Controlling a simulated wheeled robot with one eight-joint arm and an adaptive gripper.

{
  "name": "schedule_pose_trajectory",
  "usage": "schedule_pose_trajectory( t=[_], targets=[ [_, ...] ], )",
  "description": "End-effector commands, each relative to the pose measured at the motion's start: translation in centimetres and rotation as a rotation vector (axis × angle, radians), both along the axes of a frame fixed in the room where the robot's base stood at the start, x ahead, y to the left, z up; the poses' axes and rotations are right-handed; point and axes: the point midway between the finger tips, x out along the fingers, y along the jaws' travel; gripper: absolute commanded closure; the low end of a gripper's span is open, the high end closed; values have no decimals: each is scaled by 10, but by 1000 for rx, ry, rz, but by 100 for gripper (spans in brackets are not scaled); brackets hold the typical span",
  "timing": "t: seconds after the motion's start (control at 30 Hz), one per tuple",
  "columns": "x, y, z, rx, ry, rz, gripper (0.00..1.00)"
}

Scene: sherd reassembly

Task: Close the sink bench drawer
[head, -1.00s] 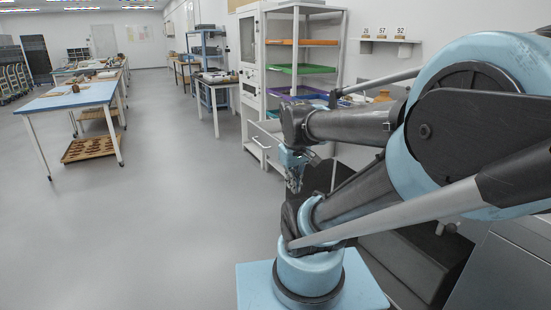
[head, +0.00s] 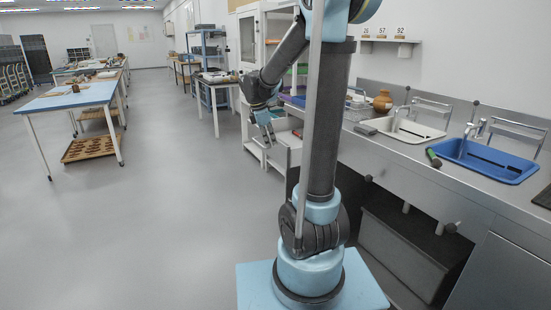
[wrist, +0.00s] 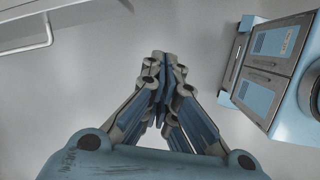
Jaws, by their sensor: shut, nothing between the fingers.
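The sink bench drawer (head: 284,157) is a pale box standing out from the left end of the bench, partly hidden behind my arm in the head view. It appears pulled open; how far I cannot tell. In the wrist view a pale panel edge with a white bar handle (wrist: 48,30), probably the drawer front, shows at the upper left. My gripper (head: 271,138) points down beside the drawer in the head view. Its fingertips (wrist: 165,62) are together and empty over grey floor in the wrist view, apart from the handle.
The sink bench (head: 400,150) runs along the right wall, with a white sink (head: 408,131) and a blue sink (head: 490,162). A white cabinet (head: 250,75) stands beyond the drawer. A blue-topped table (head: 70,97) is at the left. The floor (head: 160,200) between is clear.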

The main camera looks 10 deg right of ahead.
Motion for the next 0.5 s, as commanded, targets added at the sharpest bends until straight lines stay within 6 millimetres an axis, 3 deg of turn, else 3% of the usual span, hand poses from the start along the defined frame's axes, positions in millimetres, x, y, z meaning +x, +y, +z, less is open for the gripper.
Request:
schedule_pose_trajectory(
  t=[0.03,0.2,0.5],
  targets=[
    [15,6,-3,-17,16,50,100],
    [52,19,-13,-71,68,209,100],
    [80,30,-25,-115,115,334,100]
  ],
)
